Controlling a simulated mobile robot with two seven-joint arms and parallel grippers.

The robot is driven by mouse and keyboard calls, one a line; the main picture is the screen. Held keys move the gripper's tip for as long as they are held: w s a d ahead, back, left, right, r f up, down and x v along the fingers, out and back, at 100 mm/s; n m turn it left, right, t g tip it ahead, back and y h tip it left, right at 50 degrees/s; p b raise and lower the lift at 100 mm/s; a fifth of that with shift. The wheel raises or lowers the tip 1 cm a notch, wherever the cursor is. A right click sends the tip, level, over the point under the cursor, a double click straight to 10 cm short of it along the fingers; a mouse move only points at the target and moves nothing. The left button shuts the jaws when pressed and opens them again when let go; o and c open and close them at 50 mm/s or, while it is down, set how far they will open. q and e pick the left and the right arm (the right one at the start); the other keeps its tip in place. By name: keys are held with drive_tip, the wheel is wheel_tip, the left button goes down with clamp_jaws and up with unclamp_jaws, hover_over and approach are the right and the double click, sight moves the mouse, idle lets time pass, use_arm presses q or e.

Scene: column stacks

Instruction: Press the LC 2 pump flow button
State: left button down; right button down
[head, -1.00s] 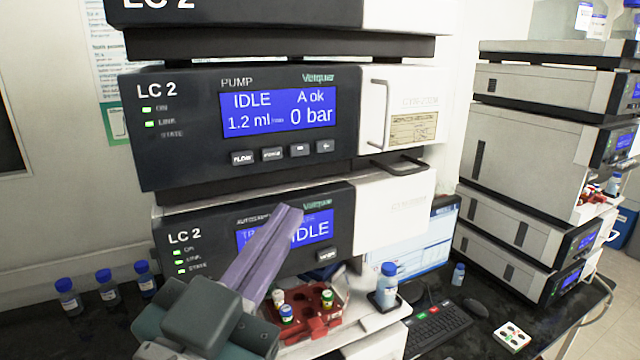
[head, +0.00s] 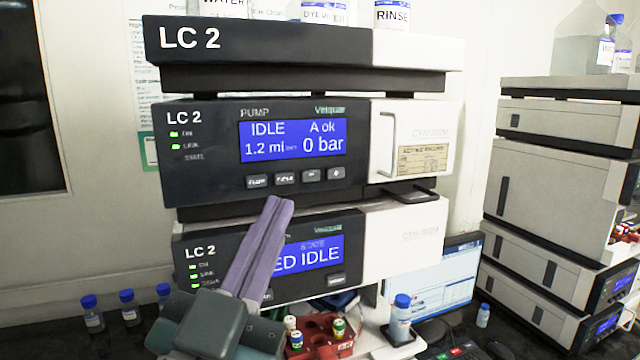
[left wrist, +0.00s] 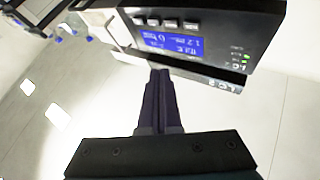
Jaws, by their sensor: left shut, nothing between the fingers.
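The LC 2 pump module (head: 210,150) stands in the middle of the stack in the head view. Its blue screen (head: 293,140) reads IDLE, A ok, 1.2 ml and 0 bar. The flow button (head: 257,181) is the leftmost of the row of dark buttons below the screen. My left gripper (head: 280,203) is shut and empty. Its purple fingertips show just below the button row, slightly right of the flow button; the gap to the panel is hard to judge. The left wrist view shows the shut fingers (left wrist: 160,75) pointing toward the upside-down pump panel (left wrist: 225,30). My right gripper is not in view.
Below the pump is a module with a blue screen (head: 318,256), partly hidden by my gripper. A red vial rack (head: 325,345) and a blue-capped bottle (head: 400,325) stand lower down. A handle (head: 388,145) juts from the pump's white right side. Another stack (head: 550,190) stands at right.

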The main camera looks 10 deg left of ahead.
sight(270, 169)
use_arm(q)
drive_tip(key=w+a+b, duration=0.2)
drive_tip(key=w+a, duration=0.1)
drive_tip(key=w, duration=0.2)
drive_tip(key=shift+w+a, duration=0.2)
drive_tip(key=shift+a, duration=0.15)
idle(1.3)
idle(0.5)
drive_tip(key=shift+w+a+b, duration=0.2)
drive_tip(key=shift+w+b, duration=0.15)
drive_tip(key=shift+b, duration=0.05)
drive_tip(key=shift+w+a, duration=0.25)
drive_tip(key=shift+w, duration=0.1)
idle(0.6)
drive_tip(key=shift+s, duration=0.1)
drive_tip(key=shift+s+d, duration=0.5)
drive_tip(key=shift+s, duration=0.1)
drive_tip(key=shift+s+p, duration=0.1)
drive_tip(key=shift+p, duration=0.2)
